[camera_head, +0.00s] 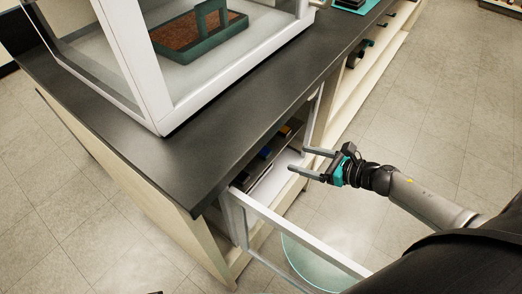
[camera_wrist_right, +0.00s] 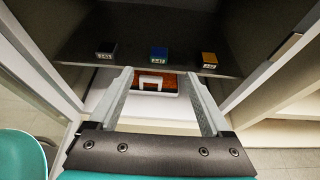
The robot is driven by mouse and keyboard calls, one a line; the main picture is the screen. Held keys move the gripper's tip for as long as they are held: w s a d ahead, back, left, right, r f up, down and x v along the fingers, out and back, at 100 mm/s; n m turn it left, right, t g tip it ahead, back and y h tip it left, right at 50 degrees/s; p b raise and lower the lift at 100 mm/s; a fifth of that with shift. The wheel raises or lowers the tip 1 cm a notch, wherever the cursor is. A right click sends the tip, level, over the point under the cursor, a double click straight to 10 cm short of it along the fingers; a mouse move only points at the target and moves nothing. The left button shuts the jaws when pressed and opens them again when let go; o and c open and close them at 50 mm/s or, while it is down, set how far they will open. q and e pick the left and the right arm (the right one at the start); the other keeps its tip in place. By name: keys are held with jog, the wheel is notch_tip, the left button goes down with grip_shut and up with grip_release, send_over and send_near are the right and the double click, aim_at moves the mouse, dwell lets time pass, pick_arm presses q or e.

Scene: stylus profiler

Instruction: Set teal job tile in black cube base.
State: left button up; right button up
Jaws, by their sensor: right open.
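A teal tile-like frame with a brown face and upright handle (camera_head: 200,38) sits inside the white-framed glass enclosure on the counter. In the right wrist view a black cube (camera_wrist_right: 105,51) stands at the left of a dark shelf edge; I cannot make out a separate base there. Below the shelf, a white-framed tile with an orange-brown face and white handle (camera_wrist_right: 152,83) lies on a white surface. My right gripper (camera_head: 297,162) is open and empty at the opening under the counter. In the right wrist view that tile shows between its fingers. My left gripper is out of view.
A blue cube (camera_wrist_right: 159,54) and a yellow cube (camera_wrist_right: 208,60) stand on the same shelf edge. A white-edged panel (camera_head: 310,238) juts out below the counter (camera_head: 225,125). A teal round seat (camera_head: 312,262) is below. Open floor lies to the right.

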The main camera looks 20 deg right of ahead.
jog(key=b, duration=0.2)
send_near(266, 152)
jog(key=w+a, duration=0.2)
jog(key=w, duration=0.1)
jog(key=shift+d+f+b+x, duration=0.15)
jog(key=shift+b+x, duration=0.15)
jog(key=shift+x, duration=0.55)
jog(key=shift+f+b+x, duration=0.15)
jog(key=shift+b+x, duration=0.15)
jog(key=shift+x, duration=0.55)
jog(key=shift+d+f+b+x, duration=0.15)
jog(key=shift+b+x, duration=0.15)
jog(key=shift+x, duration=0.55)
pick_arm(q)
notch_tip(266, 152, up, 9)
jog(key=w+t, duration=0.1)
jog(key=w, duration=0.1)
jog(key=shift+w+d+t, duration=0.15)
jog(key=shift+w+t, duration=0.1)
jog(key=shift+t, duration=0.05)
pick_arm(e)
jog(key=shift+w+a+f, duration=0.2)
jog(key=shift+w+a, duration=0.2)
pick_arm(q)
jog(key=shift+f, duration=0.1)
pick_arm(e)
grip_shut()
